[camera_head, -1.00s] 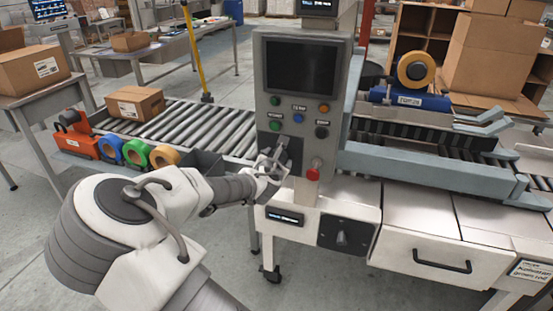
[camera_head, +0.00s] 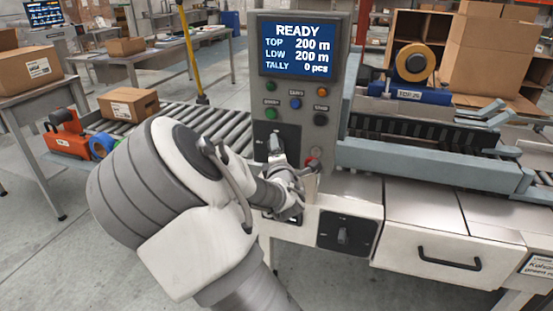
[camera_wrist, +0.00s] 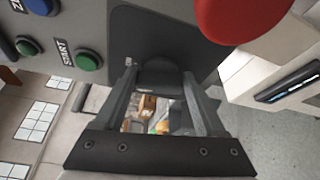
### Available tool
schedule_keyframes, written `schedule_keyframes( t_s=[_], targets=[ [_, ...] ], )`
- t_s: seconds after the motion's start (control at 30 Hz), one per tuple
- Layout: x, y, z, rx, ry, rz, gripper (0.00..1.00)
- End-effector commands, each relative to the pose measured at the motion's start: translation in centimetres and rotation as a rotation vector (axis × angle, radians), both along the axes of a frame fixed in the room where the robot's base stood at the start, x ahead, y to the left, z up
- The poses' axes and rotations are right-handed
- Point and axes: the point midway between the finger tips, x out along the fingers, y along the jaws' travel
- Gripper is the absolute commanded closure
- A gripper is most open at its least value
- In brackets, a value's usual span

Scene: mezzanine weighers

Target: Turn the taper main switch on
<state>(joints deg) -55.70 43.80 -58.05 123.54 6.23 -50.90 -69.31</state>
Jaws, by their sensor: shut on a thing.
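The taper's control panel (camera_head: 300,100) stands at the centre in the head view, and its screen (camera_head: 298,50) is lit with READY, TOP 200 m, LOW 200 m and TALLY 0 pcs. In the wrist view, the fingers of my gripper (camera_wrist: 155,85) are shut on the dark switch part (camera_wrist: 158,74), one on each side. Its lower part is hidden.
A red stop button (camera_head: 313,163) sits close right of my gripper and looms in the wrist view (camera_wrist: 240,15). A green START button (camera_wrist: 88,60) is beside the plate. A black rotary knob (camera_head: 343,236) is below. A roller conveyor (camera_head: 225,130) lies left.

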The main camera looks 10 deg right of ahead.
Motion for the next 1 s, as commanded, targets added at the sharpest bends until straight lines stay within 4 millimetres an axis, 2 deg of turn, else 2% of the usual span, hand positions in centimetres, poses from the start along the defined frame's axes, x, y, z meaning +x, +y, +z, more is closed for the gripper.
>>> schedule_keyframes(
  t_s=[0.03,0.4,1.0],
  targets=[
    [-0.02,-0.08,-0.56,0.033,-0.014,-0.001,0.83],
    [-0.03,-0.04,-0.51,0.191,-0.088,0.000,0.83],
    [-0.02,0.02,-0.39,0.224,-0.103,0.001,0.83]
  ],
)
